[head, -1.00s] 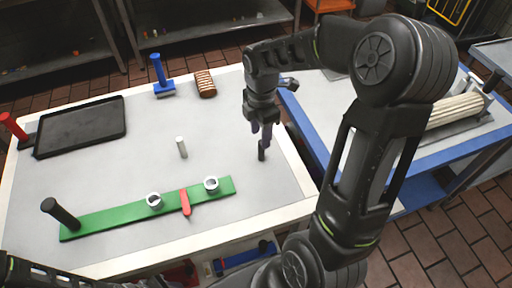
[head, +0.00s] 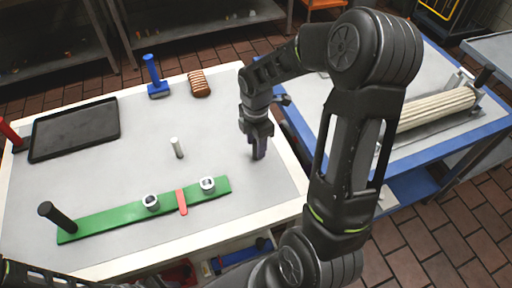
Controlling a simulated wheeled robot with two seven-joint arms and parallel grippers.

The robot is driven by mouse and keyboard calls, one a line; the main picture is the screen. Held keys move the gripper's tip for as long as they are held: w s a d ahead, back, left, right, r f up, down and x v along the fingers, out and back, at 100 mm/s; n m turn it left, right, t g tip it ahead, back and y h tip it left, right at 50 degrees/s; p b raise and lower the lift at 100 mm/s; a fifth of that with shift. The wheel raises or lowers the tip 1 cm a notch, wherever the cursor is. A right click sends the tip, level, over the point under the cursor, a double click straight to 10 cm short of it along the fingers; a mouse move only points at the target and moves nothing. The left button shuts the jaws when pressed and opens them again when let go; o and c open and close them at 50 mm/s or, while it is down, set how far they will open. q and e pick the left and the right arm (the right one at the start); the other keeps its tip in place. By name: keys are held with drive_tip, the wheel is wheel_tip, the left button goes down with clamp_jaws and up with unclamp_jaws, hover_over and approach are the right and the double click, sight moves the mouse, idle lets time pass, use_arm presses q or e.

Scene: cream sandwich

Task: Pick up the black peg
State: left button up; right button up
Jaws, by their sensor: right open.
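The small dark peg is mostly hidden by my right gripper (head: 258,150), which points down at the right side of the white table. The right gripper is open, with its fingers low around or just beside the peg; I cannot tell which. A light grey peg (head: 177,147) stands upright near the table's middle. My left gripper is not in view; only part of the left arm shows at the bottom left.
The green board carries two white rings (head: 150,202) and a red bar (head: 182,202). A black tray (head: 75,130), a blue stand (head: 157,87) and a brown ridged block (head: 199,83) lie farther back. A blue-edged table (head: 400,160) adjoins on the right.

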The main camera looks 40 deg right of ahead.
drive_tip(key=shift+f, duration=1.35)
drive_tip(key=shift+c, duration=0.3)
clamp_jaws()
